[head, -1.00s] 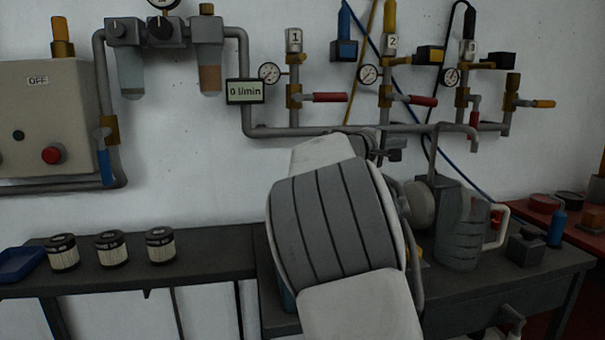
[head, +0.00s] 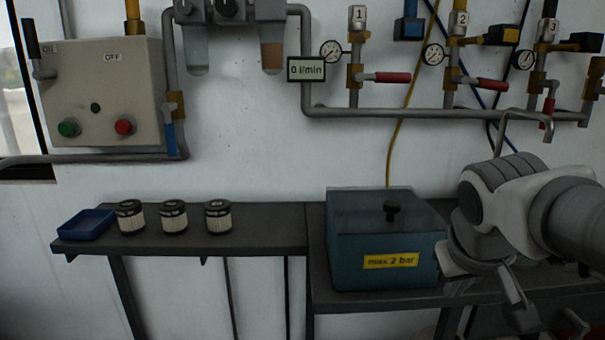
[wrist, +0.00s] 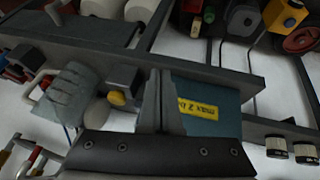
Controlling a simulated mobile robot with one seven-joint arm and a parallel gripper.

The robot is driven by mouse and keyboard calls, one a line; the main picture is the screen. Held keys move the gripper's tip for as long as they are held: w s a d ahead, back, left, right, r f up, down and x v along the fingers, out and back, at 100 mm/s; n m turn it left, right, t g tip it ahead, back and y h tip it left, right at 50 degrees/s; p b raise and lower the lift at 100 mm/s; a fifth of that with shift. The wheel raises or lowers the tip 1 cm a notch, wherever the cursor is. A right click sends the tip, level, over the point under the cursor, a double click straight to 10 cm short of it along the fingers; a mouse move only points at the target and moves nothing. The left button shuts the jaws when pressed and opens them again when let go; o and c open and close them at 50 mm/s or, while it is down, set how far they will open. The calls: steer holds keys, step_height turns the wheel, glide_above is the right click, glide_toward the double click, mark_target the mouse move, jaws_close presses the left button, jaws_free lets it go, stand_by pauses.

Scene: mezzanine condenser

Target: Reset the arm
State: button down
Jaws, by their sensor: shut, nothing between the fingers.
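My gripper (wrist: 160,75) shows in the wrist view with its two fingers together and nothing between them. In that view the fingers overlap the side of the teal box (wrist: 213,92) with the yellow "max. 2 bar" label; I cannot tell the gap between them. In the head view my arm comes in from the right edge, bent over the right bench, with its wrist end pointing down to the right of the teal box (head: 355,237). The fingertips are hard to make out there.
Three small black-topped canisters (head: 174,217) and a blue tray (head: 85,225) stand on the left bench (head: 262,240). Pipes, gauges and red-handled valves (head: 388,77) line the wall above. A grey control box (head: 108,92) hangs at left. Bench space between canisters and teal box is clear.

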steer(key=s+a+f+y, duration=0.2)
steer(key=s+a+f, duration=0.2)
steer(key=s+a, duration=0.45)
step_height(320, 180, up, 24)
steer(key=p, duration=2.4)
steer(key=shift+s+d+r+p, duration=0.2)
steer(key=shift+s+p, duration=0.15)
steer(key=shift+s, duration=0.05)
